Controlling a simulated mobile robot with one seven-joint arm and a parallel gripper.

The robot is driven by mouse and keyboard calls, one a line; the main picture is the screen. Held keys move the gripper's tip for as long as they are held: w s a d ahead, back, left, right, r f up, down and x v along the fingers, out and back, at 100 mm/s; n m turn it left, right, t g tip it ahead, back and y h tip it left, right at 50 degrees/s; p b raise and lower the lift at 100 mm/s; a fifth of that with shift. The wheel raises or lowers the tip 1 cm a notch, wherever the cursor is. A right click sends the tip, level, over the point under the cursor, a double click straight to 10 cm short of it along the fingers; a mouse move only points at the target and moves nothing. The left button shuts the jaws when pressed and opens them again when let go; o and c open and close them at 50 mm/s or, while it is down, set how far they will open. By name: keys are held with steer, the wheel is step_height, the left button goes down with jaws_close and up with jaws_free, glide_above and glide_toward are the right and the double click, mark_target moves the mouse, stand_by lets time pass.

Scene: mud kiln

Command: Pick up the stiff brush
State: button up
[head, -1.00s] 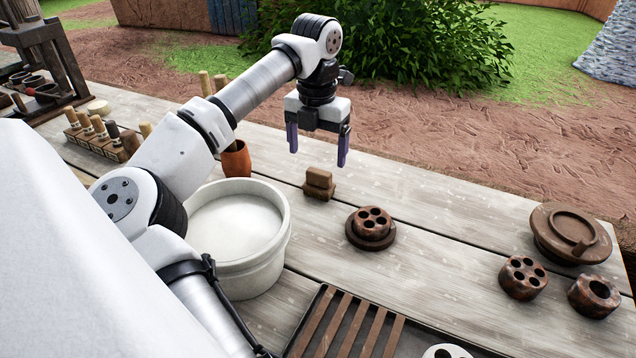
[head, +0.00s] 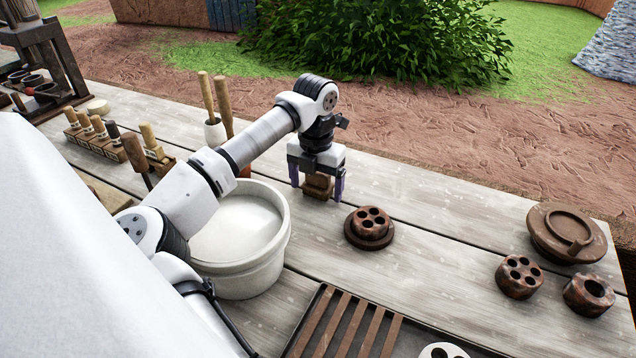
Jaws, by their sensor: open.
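A small brown block-shaped object with a narrower grip on top, which looks like the stiff brush (head: 318,187), stands on the wooden table behind and right of the white tub. My gripper (head: 317,192) points down over it, with one purple finger at its left and one at its right. The fingers are open and level with the brush; I cannot tell whether either touches it. The gripper body hides the top of the brush.
A white tub (head: 280,250) stands just left of the brush. A brown holed piece on a disc (head: 370,228) sits to the right. A slatted tray (head: 318,322) lies in front. Upright wooden-handled tools (head: 207,95) stand behind my arm. The table's far edge is close behind.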

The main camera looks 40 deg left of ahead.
mark_target(316, 174)
steer(key=c, duration=1.1)
steer(key=shift+r, duration=0.1)
step_height(316, 174, up, 20)
steer(key=shift+f+b, duration=0.1)
steer(key=shift+b, duration=0.2)
